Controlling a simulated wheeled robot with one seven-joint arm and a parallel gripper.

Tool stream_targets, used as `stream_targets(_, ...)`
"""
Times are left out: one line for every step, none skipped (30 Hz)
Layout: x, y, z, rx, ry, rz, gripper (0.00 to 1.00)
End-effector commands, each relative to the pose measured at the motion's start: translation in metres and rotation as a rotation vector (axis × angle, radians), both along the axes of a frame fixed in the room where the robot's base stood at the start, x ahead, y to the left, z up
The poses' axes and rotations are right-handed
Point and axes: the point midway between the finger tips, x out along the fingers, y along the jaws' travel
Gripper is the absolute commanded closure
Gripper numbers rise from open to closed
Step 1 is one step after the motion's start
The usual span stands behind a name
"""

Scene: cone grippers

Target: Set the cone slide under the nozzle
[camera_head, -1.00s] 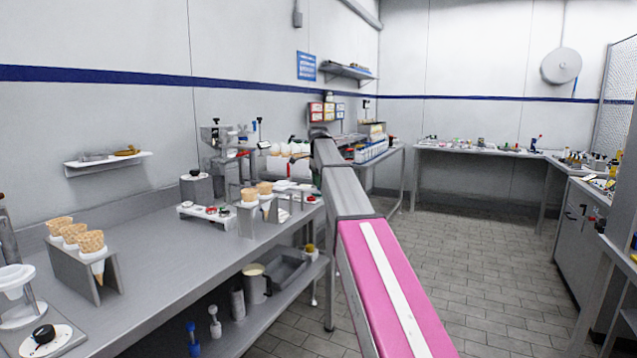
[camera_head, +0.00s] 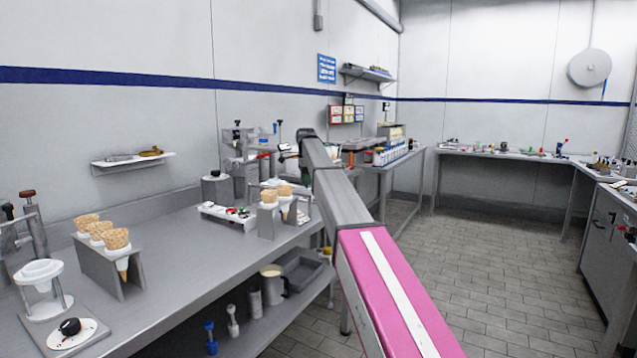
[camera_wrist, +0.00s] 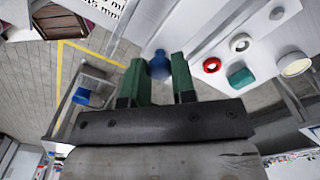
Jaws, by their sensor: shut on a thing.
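My gripper (camera_wrist: 160,85) has green fingers closed about a blue rounded knob (camera_wrist: 158,64) in the wrist view. What the knob belongs to is not clear, so I cannot tell for sure whether it is the cone slide.
The steel bench (camera_head: 175,262) is bare in its middle. A rack (camera_head: 98,268) with several cones and a white ring stand (camera_head: 40,306) stand at left. A smaller cone rack (camera_head: 266,222) and a white knob strip (camera_head: 228,216) lie near the dispenser. Floor is clear at right.

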Motion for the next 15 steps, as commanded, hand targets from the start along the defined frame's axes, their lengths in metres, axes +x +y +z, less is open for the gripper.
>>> stream_targets(0.0060,0.0057,0.0005,0.001,-0.001,0.000,1.00)
stream_targets(0.0073,0.0080,0.0005,0.001,-0.001,0.000,1.00)
stream_targets(0.0088,0.0105,0.0005,0.001,-0.001,0.000,1.00)
stream_targets(0.0095,0.0119,0.0004,0.001,-0.001,0.000,1.00)
stream_targets(0.0102,0.0131,0.0004,0.001,-0.001,0.000,1.00)
stream_targets(0.0106,0.0140,0.0004,0.001,-0.001,0.000,1.00)
stream_targets(0.0109,0.0145,0.0003,0.001,-0.001,-0.001,1.00)
stream_targets(0.0109,0.0148,0.0003,0.001,-0.001,-0.001,1.00)
stream_targets(0.0109,0.0149,0.0003,0.001,-0.002,-0.001,1.00)
stream_targets(0.0108,0.0149,0.0003,0.001,-0.002,-0.001,1.00)
stream_targets(0.0107,0.0148,0.0002,0.001,-0.002,-0.001,1.00)
stream_targets(0.0106,0.0147,0.0003,0.001,-0.002,-0.001,1.00)
stream_targets(0.0106,0.0147,0.0003,0.001,-0.002,-0.001,1.00)
stream_targets(0.0106,0.0146,0.0003,0.001,-0.002,-0.001,1.00)
stream_targets(0.0106,0.0145,0.0002,0.001,-0.002,-0.001,1.00)
